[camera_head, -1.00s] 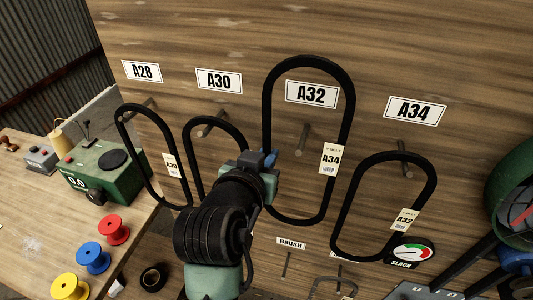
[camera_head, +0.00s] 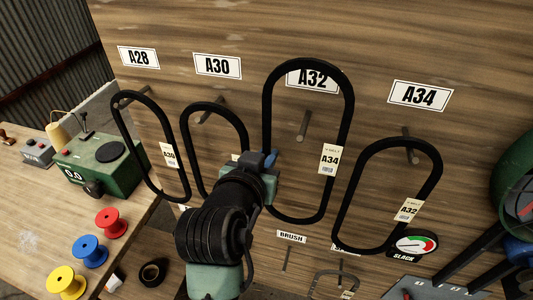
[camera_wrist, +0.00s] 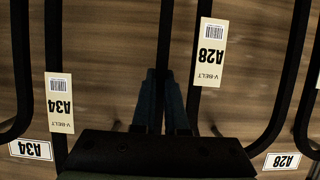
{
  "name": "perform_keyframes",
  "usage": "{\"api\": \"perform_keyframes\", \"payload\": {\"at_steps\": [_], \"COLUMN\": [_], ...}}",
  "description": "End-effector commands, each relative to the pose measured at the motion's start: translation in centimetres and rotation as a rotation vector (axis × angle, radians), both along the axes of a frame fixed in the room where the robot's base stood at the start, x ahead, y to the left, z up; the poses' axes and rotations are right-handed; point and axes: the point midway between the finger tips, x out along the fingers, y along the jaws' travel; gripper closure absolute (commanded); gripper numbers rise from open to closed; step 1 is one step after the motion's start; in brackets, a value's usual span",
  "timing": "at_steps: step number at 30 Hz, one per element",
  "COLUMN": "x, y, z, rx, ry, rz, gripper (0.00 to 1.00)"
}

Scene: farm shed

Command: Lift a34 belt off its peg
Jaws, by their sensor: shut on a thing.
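The A34 belt (camera_head: 349,105) is a tall black loop with a cream A34 tag, in the middle of the head view. My gripper (camera_head: 267,160) is shut on its left strand, seen between the fingers in the wrist view (camera_wrist: 160,100). The belt's tagged strand is left of my fingers there. The peg (camera_head: 304,125) under the A32 sign (camera_head: 313,77) shows inside the loop's outline, well below its top curve and apart from it. I cannot tell whether its tip still passes through the loop. The top curve covers part of the sign.
The belt tagged A32 (camera_head: 437,160) hangs on the peg under the A34 sign (camera_head: 420,95). Two belts hang to the left, one tagged A30 (camera_head: 152,180). A bench (camera_head: 30,220) with spools is at left. A green machine (camera_head: 515,180) stands at right.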

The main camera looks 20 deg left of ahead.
Motion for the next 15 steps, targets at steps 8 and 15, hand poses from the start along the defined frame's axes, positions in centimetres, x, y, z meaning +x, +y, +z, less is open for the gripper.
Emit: {"api": "perform_keyframes", "payload": {"at_steps": [8, 15], "x": [0.0, 0.0], "y": [0.0, 0.0], "z": [-0.9, -1.6], "rx": [0.000, 0.000], "ry": [-0.001, -0.001], "rz": [0.000, 0.000], "gripper": [1.00, 1.00]}}
